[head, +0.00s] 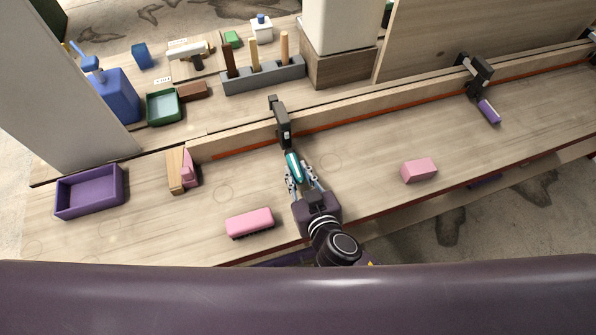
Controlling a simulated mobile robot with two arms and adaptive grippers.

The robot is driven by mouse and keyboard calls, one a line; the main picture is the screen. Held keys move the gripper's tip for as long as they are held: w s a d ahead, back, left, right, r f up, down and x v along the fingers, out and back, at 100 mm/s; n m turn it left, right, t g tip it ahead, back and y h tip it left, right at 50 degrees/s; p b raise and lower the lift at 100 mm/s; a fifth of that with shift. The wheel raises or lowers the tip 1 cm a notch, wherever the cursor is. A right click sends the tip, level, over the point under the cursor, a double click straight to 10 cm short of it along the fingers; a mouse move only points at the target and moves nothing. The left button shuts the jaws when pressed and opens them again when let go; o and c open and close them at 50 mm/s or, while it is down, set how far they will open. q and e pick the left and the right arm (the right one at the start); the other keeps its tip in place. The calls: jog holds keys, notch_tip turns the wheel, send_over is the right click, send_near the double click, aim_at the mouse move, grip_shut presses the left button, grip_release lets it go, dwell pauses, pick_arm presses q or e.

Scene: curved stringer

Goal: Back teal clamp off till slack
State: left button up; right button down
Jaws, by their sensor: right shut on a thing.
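The teal clamp (281,122) has a dark grey body and stands over the curved wooden stringer (240,137), with its teal handle (294,168) pointing toward me. My right gripper (302,180) is shut on the teal handle, its fingers on either side of it. Whether the clamp's pad presses on the stringer is too small to tell. A second clamp (481,75) with a purple handle (489,111) sits farther right on the same stringer. My left gripper is not in view.
Pink blocks (249,222) (419,170) lie on the bench either side of my right gripper. A purple tray (91,207) is at left. Behind the stringer stand a tool rack (263,78), green tray (164,120), blue bottle (116,97) and a post (340,66).

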jog(key=shift+a+f+n+t+h+b, duration=0.15)
jog(key=shift+n+t+h+b, duration=0.25)
jog(key=shift+n+h+b, duration=0.6)
jog(key=shift+a+n+t+h+b, duration=0.1)
jog(key=shift+n+t+h+b, duration=0.3)
jog(key=shift+n+b, duration=0.6)
jog(key=c, duration=1.7)
grip_release()
jog(key=shift+s, duration=0.1)
jog(key=v, duration=1.2)
